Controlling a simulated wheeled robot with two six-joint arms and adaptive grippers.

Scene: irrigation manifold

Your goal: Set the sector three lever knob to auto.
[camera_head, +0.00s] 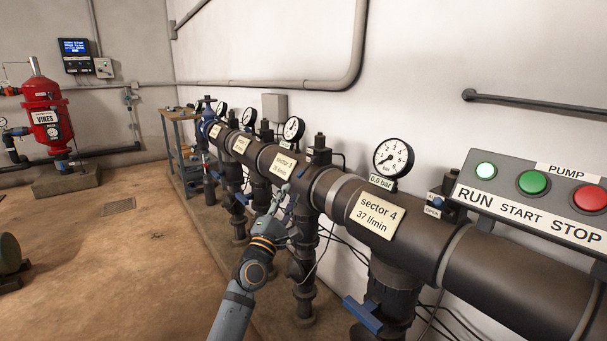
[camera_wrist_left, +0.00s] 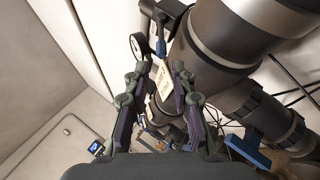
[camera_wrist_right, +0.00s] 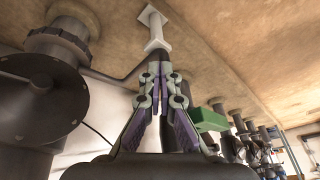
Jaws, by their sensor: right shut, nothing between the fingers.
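The sector 3 label (camera_head: 283,165) is on the dark manifold pipe in the head view, with a black valve head (camera_head: 318,154) to its right. In the left wrist view a blue lever knob (camera_wrist_left: 160,47) hangs from a black housing (camera_wrist_left: 168,11), ahead of the fingers and apart from them; I take it for the sector three knob. Its setting is unreadable. My left gripper (camera_head: 283,192) is in front of the pipe by this label, partly hiding it. Its fingers stand apart and empty in the left wrist view (camera_wrist_left: 157,76). My right gripper (camera_wrist_right: 158,70) is shut and empty, outside the head view.
To the right are the sector 4 label (camera_head: 376,212), its gauge (camera_head: 393,158), a blue knob at OPEN (camera_head: 437,203) and the pump panel (camera_head: 535,190). Blue handles (camera_head: 362,316) stick out below the pipe. Cables hang behind.

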